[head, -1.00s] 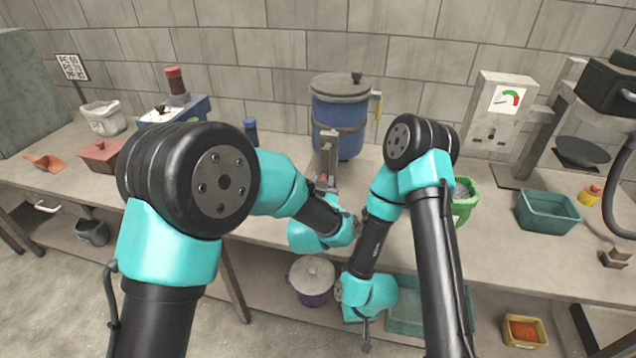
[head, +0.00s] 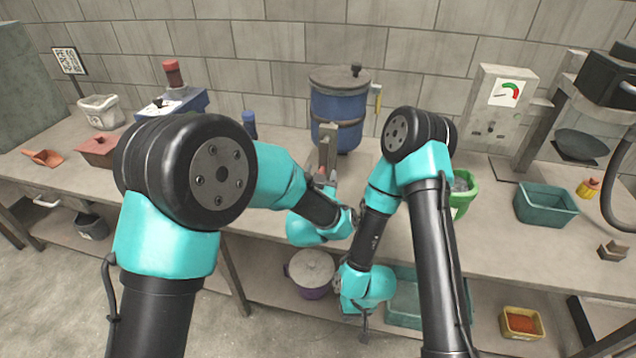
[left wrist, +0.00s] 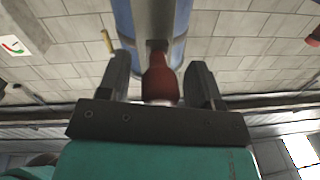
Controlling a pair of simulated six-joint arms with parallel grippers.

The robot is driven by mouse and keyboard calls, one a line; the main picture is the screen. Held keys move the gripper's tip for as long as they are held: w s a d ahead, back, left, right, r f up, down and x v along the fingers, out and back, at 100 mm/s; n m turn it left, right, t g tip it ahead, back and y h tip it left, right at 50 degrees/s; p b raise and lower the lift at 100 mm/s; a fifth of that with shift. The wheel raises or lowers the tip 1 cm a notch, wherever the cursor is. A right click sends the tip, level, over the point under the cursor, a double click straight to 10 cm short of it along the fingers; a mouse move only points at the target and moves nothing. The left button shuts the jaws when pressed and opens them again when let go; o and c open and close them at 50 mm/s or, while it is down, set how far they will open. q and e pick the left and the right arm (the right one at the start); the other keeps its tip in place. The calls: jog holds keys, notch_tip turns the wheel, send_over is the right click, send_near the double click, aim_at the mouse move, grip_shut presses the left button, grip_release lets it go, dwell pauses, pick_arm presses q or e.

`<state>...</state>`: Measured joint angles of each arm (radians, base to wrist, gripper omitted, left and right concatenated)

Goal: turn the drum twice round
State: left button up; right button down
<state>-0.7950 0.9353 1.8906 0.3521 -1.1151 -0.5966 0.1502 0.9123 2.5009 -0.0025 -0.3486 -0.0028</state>
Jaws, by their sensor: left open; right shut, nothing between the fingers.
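The blue drum (head: 338,112) with a grey lid stands against the back wall in the head view. A grey bar (head: 328,150) sits in front of it, with a small red handle (head: 321,180) at its near end. In the left wrist view the dark red handle (left wrist: 160,80) hangs between the two fingers of my left gripper (left wrist: 160,62), with gaps on both sides. The left gripper is open around it; the head view mostly hides it behind my arm. My right gripper (head: 364,335) is shut and empty, pointing down in front of the bench's front edge.
A green bucket (head: 463,192) and a teal bin (head: 546,206) stand on the bench to the right. A gauge box (head: 495,105) is behind them. A lidded purple pot (head: 311,272) sits on the lower shelf near the right gripper. A blue machine (head: 175,102) stands left.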

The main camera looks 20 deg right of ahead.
pick_arm(q)
jog(key=v, duration=1.7)
jog(key=shift+s, duration=0.2)
jog(key=w+a+f+n+g+y, duration=0.2)
jog(key=a+f+g, duration=0.1)
jog(key=a+f, duration=0.65)
jog(key=w+a+f+n+g+y, duration=0.2)
jog(key=w+a+f+g, duration=0.15)
jog(key=a+f, duration=0.6)
jog(key=s+a+f+n+g+y, duration=0.1)
jog(key=s+a+f+n+g, duration=0.4)
jog(key=s+a+f, duration=0.9)
jog(key=a+g, duration=0.3)
jog(key=shift+s+a+n, duration=0.15)
jog(key=shift+a+n, duration=0.1)
jog(key=shift+n, duration=0.05)
jog(key=shift+f+g, duration=0.15)
jog(key=shift+g, duration=0.1)
